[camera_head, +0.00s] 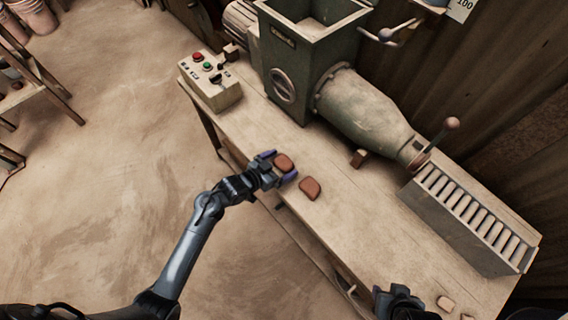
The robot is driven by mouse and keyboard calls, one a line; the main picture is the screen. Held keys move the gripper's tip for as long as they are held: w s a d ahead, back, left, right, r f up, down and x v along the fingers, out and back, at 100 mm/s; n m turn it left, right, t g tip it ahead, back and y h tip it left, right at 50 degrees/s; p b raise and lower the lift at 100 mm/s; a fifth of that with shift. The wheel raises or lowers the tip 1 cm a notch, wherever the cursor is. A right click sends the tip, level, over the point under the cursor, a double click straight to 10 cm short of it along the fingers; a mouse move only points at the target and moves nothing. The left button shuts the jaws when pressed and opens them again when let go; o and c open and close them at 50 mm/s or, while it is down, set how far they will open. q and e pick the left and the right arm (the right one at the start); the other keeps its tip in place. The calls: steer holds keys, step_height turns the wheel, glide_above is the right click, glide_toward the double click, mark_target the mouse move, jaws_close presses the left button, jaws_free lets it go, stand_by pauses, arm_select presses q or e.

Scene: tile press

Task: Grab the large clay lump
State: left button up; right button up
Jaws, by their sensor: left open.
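Two reddish-brown clay lumps lie on the wooden bench. One clay lump (285,162) is at my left gripper (280,166), whose purple-tipped fingers are open, one on each side of its near part. I cannot tell whether they touch it. The other clay lump (310,188) lies bare on the bench just to the right and nearer, apart from the gripper. The two look close in size, and I cannot tell surely which is larger. My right gripper (400,301) shows only as a dark shape at the bottom edge; its fingers are not clear.
A green clay press (365,110) with a hopper stands along the back of the bench (345,225). A control box (210,82) with red and green buttons is at the left end. A slatted metal rack (470,222) is at right.

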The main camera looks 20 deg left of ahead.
arm_select(q)
steer(key=shift+f, duration=0.1)
steer(key=c, duration=1.1)
steer(key=shift+c, duration=0.2)
